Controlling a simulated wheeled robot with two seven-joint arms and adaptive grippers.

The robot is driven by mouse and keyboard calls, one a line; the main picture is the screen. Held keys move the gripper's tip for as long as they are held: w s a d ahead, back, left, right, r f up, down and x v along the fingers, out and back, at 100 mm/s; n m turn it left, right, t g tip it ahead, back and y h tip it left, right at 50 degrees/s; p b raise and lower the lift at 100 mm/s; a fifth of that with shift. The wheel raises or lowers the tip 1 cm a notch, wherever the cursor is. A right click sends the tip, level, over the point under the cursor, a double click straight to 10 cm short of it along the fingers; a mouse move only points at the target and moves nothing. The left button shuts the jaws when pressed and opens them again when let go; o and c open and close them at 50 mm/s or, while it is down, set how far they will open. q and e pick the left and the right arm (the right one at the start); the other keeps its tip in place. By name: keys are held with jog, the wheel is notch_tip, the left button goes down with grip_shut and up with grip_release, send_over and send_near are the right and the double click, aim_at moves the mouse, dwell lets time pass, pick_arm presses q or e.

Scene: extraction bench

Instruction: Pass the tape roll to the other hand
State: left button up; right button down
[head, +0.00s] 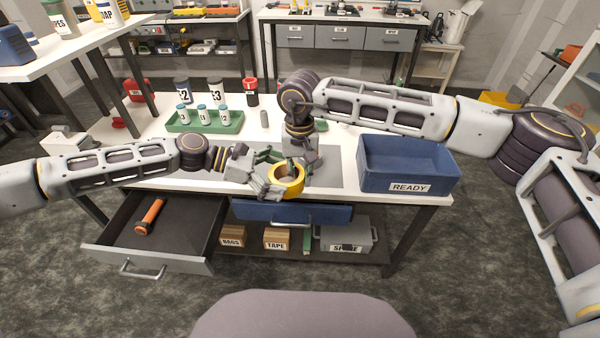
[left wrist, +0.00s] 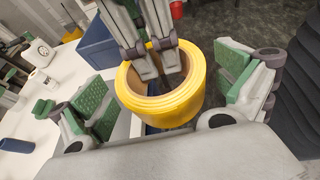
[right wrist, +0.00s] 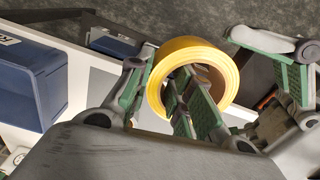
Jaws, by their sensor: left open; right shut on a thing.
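The yellow tape roll (head: 288,187) is held up over the front edge of the bench. My right gripper (right wrist: 152,98) is shut on the roll's wall, with fingers inside the ring and outside it. In the left wrist view the roll (left wrist: 190,108) sits between the spread fingers of my left gripper (left wrist: 165,92). Gaps show on both sides, so the left fingers appear apart from it. In the head view the left gripper (head: 268,172) is beside the roll, and the right gripper's fingers are partly hidden.
A blue READY bin (head: 400,165) stands at the bench's right end. A green tray (head: 205,121) with several bottles is behind. An open drawer (head: 190,225) with an orange-handled tool (head: 150,215) juts out at front left. A blue drawer (head: 325,212) sits below the roll.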

pick_arm(q)
jog(key=v, duration=1)
jog(key=shift+a, duration=0.25)
